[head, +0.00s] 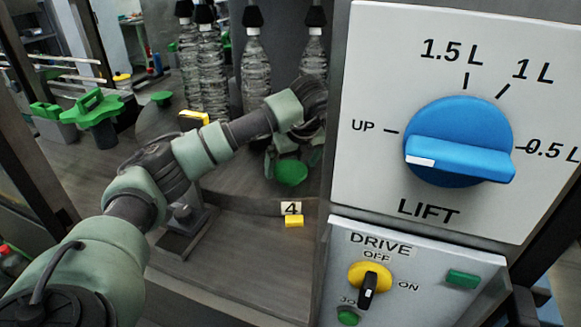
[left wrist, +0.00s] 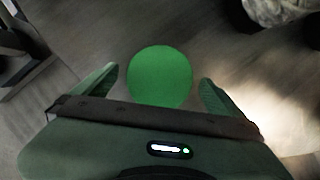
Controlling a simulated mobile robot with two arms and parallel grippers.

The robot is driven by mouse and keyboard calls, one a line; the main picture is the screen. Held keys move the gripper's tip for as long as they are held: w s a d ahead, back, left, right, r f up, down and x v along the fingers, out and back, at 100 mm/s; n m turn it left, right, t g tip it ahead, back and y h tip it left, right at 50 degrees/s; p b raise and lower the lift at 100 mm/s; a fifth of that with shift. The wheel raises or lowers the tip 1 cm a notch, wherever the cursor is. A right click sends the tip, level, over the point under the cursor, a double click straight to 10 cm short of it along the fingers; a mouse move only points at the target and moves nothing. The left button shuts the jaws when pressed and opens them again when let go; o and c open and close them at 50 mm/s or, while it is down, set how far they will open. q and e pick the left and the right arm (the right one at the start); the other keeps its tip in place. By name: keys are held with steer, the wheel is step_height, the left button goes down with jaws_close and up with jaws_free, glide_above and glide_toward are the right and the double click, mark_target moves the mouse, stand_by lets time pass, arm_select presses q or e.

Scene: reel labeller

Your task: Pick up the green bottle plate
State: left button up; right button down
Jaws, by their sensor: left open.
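The green bottle plate (head: 291,173) is a round green disc low over the grey machine deck, above the label 4. In the left wrist view the green plate (left wrist: 160,77) lies in front of my jaws, centred between the fingertips. My left gripper (head: 293,158) reaches down over it from above, partly hidden by its own wrist. In the wrist view the left gripper's fingers (left wrist: 158,82) are spread, one on each side of the disc, with a gap on both sides. My right gripper is in neither view.
Clear bottles (head: 256,75) hang from black holders behind my arm. A white panel (head: 365,185) with a blue lift knob (head: 460,140) stands close on the right. A yellow block (head: 294,221) sits by the label 4. A green star-shaped part (head: 97,108) is at left.

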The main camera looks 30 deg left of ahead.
arm_select(q)
steer(key=shift+w+a+f, duration=0.1)
steer(key=shift+a+f, duration=0.1)
steer(key=shift+f, duration=0.3)
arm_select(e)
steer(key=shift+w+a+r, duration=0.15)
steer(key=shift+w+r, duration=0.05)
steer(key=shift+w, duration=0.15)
arm_select(q)
steer(key=c, duration=1.5)
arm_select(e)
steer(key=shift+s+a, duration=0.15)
arm_select(q)
steer(key=shift+r, duration=0.15)
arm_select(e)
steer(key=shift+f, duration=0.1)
